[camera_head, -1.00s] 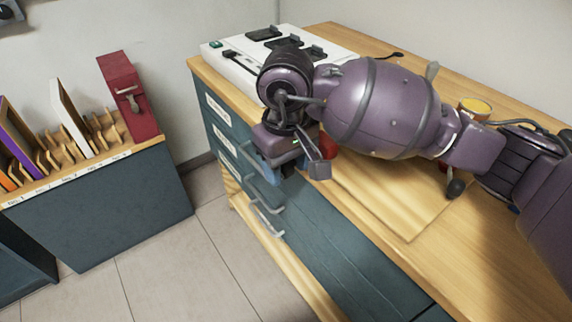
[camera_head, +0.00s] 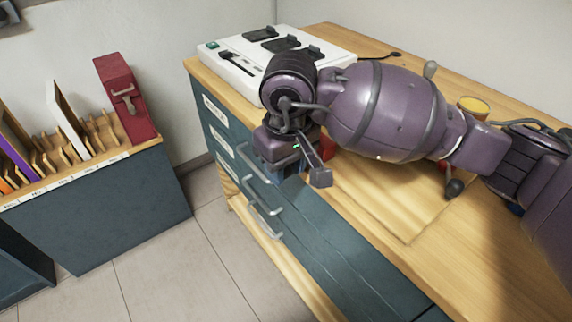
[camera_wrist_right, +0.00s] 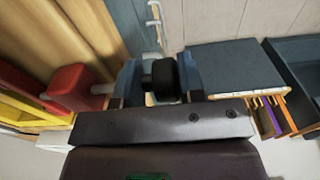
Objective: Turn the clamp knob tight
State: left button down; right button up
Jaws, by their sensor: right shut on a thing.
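The clamp knob (camera_wrist_right: 163,78) is a black cylinder that shows in the right wrist view between the blue-grey fingers of my right gripper (camera_wrist_right: 158,84). The gripper is shut on it. A red part (camera_wrist_right: 75,88) with a pale rod, probably the clamp's body, lies just left of the fingers. In the head view my right gripper (camera_head: 290,166) is over the bench's front edge, beside the white machine. Only a bit of the red part (camera_head: 328,147) shows behind my wrist; the knob is hidden there. My left gripper is not in view.
The wooden bench (camera_head: 480,235) has blue drawers with grey handles (camera_head: 262,195) below my right gripper. A white machine (camera_head: 235,70) with black pads stands at its back left. A yellow-topped tin (camera_head: 473,106) stands behind my arm.

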jog(key=t+y, duration=0.1)
jog(key=t, duration=0.1)
jog(key=t+y+b, duration=0.1)
jog(key=shift+s+a+f+y, duration=0.15)
jog(key=shift+s+f+y, duration=0.15)
jog(key=shift+s+f, duration=0.1)
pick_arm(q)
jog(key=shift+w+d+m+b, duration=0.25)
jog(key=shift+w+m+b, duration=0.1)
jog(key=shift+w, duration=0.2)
pick_arm(e)
jog(key=shift+t+y, duration=0.6)
jog(key=shift+t, duration=0.3)
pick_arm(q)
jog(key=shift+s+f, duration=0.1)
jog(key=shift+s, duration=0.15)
pick_arm(e)
jog(key=o, duration=0.7)
jog(key=shift+a, duration=0.25)
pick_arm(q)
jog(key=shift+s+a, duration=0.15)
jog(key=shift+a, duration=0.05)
pick_arm(e)
jog(key=shift+w+r, duration=0.15)
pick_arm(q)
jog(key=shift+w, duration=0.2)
pick_arm(e)
jog(key=shift+d, duration=0.2)
